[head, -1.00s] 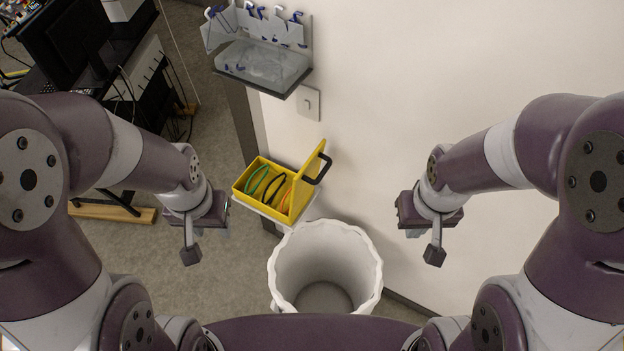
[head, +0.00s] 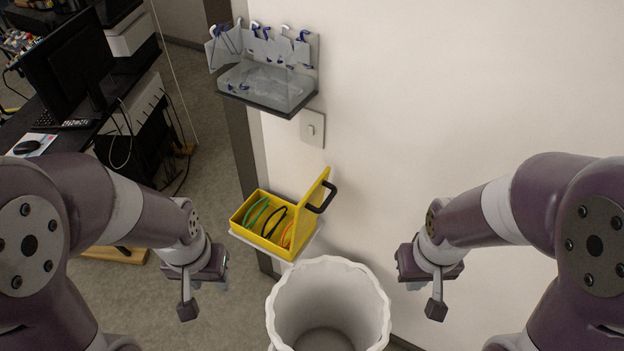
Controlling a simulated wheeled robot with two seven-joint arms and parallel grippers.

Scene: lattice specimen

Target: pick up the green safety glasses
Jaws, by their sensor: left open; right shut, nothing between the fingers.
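The green safety glasses (head: 256,213) show as a thin green curve at the left inside an open yellow box (head: 303,212). Their lenses cannot be made out at this size. My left gripper (head: 222,284) is open, below and to the left of the box and apart from it. My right gripper (head: 413,284) is shut and empty, to the right of the box and well apart from it. Both grippers are partly hidden behind their own wrists.
A black pair (head: 274,221) and an orange one (head: 288,236) lie in the same box. Its lid with a black handle (head: 322,198) stands up at the right. A white bin (head: 328,298) stands below. A clear holder (head: 266,88) hangs on the wall; a desk is at left.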

